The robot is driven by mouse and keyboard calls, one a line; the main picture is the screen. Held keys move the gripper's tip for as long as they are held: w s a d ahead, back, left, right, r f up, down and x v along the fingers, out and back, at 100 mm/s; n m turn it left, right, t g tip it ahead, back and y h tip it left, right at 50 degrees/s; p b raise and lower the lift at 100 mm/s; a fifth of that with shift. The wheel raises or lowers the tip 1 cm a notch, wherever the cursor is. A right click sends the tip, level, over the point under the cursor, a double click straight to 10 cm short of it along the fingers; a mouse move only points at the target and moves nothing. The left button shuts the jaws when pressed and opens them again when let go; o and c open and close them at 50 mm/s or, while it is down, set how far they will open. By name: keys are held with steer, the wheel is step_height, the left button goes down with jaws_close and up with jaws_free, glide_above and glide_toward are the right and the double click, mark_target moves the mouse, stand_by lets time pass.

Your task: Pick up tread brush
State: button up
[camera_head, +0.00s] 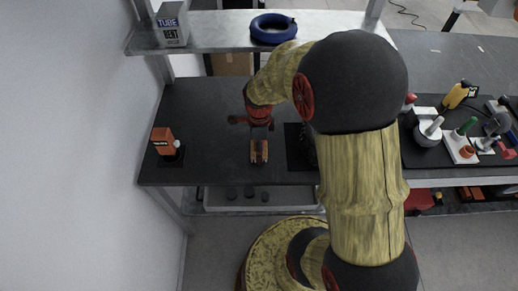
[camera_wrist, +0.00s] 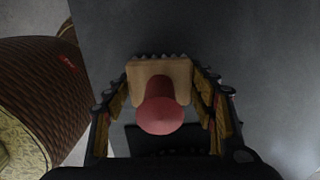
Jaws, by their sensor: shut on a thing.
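The tread brush (camera_wrist: 160,108) is in the middle of the wrist view, a pale wooden block with a round red knob facing the camera. A row of dark bristles shows along the block's far edge. My gripper (camera_wrist: 161,82) has a finger on each side of the block and is shut on it. In the head view my wrist is over the left part of the dark bench (camera_head: 205,115). A small orange-brown shape (camera_head: 259,151) shows just below the wrist there; I cannot tell whether it is the brush or part of my gripper. Any gap under the brush is unclear.
A dark mat (camera_head: 297,150) lies right of my wrist. An orange device (camera_head: 164,141) stands at the bench's left end. A shelf above the bench holds a grey box (camera_head: 172,24) and a blue ring (camera_head: 273,28). Several tools crowd the bench at right.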

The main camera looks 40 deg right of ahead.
step_height(320, 180, up, 3)
steer(key=shift+f+p, duration=0.1)
steer(key=shift+p, duration=0.65)
steer(key=s+a+r+p, duration=0.1)
steer(key=s+r+p, duration=0.1)
steer(key=s+r, duration=0.2)
steer(key=s+a+r+p, duration=0.1)
steer(key=s+r+p, duration=0.2)
steer(key=s, duration=0.7)
steer(key=shift+r, duration=1.2)
steer(key=o, duration=0.7)
steer(key=shift+c, duration=0.2)
steer(key=c, duration=0.4)
